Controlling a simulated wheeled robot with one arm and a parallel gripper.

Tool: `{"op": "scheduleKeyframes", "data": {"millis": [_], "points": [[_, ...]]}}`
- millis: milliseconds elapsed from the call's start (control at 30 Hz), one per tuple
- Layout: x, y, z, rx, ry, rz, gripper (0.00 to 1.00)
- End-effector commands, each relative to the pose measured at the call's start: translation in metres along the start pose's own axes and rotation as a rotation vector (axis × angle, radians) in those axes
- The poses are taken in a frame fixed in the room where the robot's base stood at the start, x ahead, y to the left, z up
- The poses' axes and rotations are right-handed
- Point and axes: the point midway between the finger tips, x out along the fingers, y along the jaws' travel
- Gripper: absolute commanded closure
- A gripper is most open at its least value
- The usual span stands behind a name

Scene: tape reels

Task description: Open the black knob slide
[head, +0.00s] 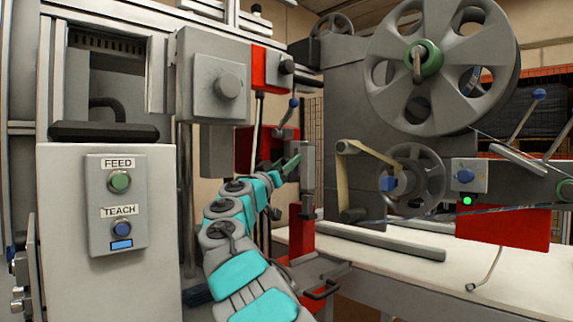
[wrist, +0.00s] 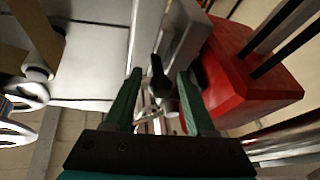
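My gripper (wrist: 160,76) shows in the wrist view as two green fingers, apart and with a gap between them. A small black knob (wrist: 157,68) on a dark stem is seen between the fingertips, touching neither as far as I can see. It stands in front of a grey metal block (wrist: 186,32), which looks like the slide part. In the head view my gripper (head: 288,166) is at the upright grey block (head: 306,165) left of the reel machine. The knob cannot be made out there, and how deep it lies between the fingers is unclear.
A red block (wrist: 245,75) sits close to the right finger in the wrist view. In the head view, a grey box with a round dial (head: 228,86) and a blue-tipped lever (head: 293,103) are above my arm. A large reel (head: 455,100) stands at right over a white table (head: 420,265).

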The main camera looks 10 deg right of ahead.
Motion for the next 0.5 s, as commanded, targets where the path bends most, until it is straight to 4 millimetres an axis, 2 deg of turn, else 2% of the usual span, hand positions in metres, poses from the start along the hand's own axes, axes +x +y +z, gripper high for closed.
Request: {"op": "scheduleKeyframes", "data": {"millis": [300, 500], "points": [[0.0, -0.0002, 0.0, 0.0, 0.0, 0.0, 0.36], [0.0039, 0.0006, -0.0071, 0.001, -0.002, -0.001, 0.36]]}}
